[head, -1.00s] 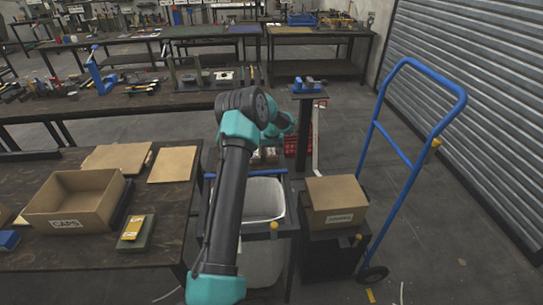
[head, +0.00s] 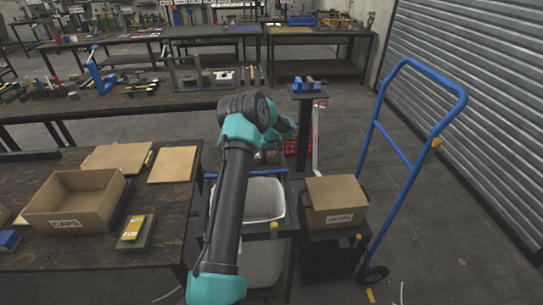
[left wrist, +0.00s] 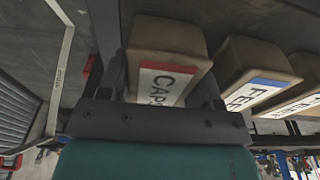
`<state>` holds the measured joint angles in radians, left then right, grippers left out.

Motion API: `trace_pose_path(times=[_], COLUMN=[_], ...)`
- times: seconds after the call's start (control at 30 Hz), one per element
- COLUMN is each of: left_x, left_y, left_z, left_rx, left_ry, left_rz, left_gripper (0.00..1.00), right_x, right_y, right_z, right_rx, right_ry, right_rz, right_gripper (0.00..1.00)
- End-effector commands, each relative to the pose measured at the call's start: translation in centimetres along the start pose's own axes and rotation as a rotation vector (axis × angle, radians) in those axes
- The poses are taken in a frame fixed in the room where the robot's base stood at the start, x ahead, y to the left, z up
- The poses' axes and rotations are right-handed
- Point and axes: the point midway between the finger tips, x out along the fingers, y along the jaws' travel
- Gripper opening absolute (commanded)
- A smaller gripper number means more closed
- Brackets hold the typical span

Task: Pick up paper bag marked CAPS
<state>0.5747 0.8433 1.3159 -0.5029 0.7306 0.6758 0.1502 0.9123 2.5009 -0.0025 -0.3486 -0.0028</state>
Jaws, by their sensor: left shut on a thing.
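The brown paper bag marked CAPS (left wrist: 164,50) has a white label with a red stripe. In the left wrist view it sits between the two fingers of my left gripper (left wrist: 162,84), which is shut on it. In the head view the left gripper (head: 270,157) is small and partly hidden by my own arm, beyond the white bin. The bag cannot be made out clearly there. My right gripper is in neither view.
A similar bag with a blue-striped label (left wrist: 255,72) stands close beside the held one, with another past it. An open cardboard box labelled CAPS (head: 75,203) is on the left table. A white bin (head: 263,200), a closed carton (head: 336,202) and a blue hand truck (head: 410,165) stand nearby.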

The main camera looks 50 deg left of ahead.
Motion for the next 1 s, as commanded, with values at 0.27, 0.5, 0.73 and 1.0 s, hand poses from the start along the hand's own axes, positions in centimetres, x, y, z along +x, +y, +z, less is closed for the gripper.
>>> trace_pose_path(times=[0.27, 0.5, 0.73, 1.0], left_x=[0.0, -0.7, -3.1, -4.1], left_y=[0.0, 0.0, 0.1, -0.2], left_z=[0.0, -0.1, -0.4, 1.9], left_rx=[0.0, 0.0, -0.001, 0.001], left_ry=[0.001, 0.002, 0.003, -0.001], left_rz=[0.0, 0.0, 0.001, -0.001], left_gripper=[0.31, 0.31, 0.31, 0.31], right_x=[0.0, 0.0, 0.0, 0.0], right_y=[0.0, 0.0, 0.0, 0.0], right_z=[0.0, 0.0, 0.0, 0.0], right_rx=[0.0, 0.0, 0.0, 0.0], right_ry=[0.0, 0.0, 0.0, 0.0], right_rz=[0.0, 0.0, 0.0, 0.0], right_gripper=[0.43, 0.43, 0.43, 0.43])
